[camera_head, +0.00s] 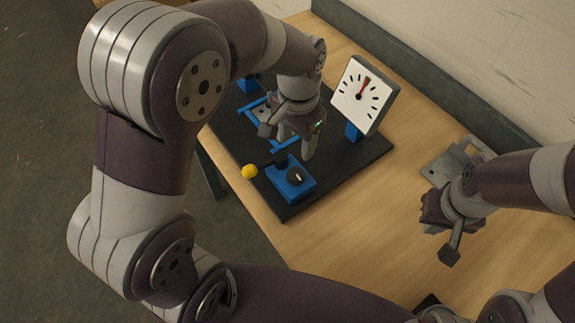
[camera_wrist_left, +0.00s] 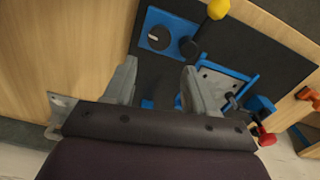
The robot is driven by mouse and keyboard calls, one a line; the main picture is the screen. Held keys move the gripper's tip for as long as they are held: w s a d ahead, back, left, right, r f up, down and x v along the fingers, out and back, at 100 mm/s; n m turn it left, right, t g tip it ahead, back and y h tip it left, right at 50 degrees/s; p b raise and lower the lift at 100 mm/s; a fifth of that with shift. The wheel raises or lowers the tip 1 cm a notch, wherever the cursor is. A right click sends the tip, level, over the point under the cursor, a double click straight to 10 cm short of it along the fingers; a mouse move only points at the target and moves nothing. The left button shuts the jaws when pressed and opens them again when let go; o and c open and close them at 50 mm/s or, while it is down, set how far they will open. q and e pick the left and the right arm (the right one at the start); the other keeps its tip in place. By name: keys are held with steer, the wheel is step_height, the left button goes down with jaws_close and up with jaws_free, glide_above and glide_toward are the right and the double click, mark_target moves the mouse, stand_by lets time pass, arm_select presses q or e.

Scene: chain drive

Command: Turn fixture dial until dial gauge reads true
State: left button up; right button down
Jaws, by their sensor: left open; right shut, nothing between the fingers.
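The fixture dial (camera_head: 296,176) is a dark round knob with a pale mark, set on a blue block (camera_head: 290,188) at the front of a black base plate. The dial also shows in the left wrist view (camera_wrist_left: 158,37). The dial gauge (camera_head: 362,95) is a white square face with black ticks, a red mark at the top and a needle near it; the exact reading is too small to tell. My left gripper (camera_head: 296,140) is open above the plate, behind the dial and apart from it. My right gripper (camera_head: 440,235) is shut and empty over the table at right.
A lever with a yellow knob (camera_head: 249,171) sits beside the dial. A blue frame (camera_wrist_left: 225,80) lies on the black plate (camera_head: 340,165). A grey metal bracket (camera_head: 445,165) stands near my right gripper. A dark rail edges the table's back. Bare wood is free at front right.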

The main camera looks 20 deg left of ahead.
mark_target(296, 173)
arm_select(q)
step_height(296, 173, down, 11)
steer(key=shift+d+f+p, duration=0.1)
steer(key=shift+f+p, duration=0.1)
steer(key=shift+p, duration=0.15)
steer(key=c, duration=0.8)
steer(key=shift+r+n+p, duration=0.2)
steer(key=shift+n+p, duration=0.25)
steer(key=shift+n, duration=0.05)
steer(key=shift+n+p, duration=0.3)
steer(key=shift+n, duration=0.4)
steer(key=shift+f+n, duration=0.15)
steer(key=shift+n, duration=0.45)
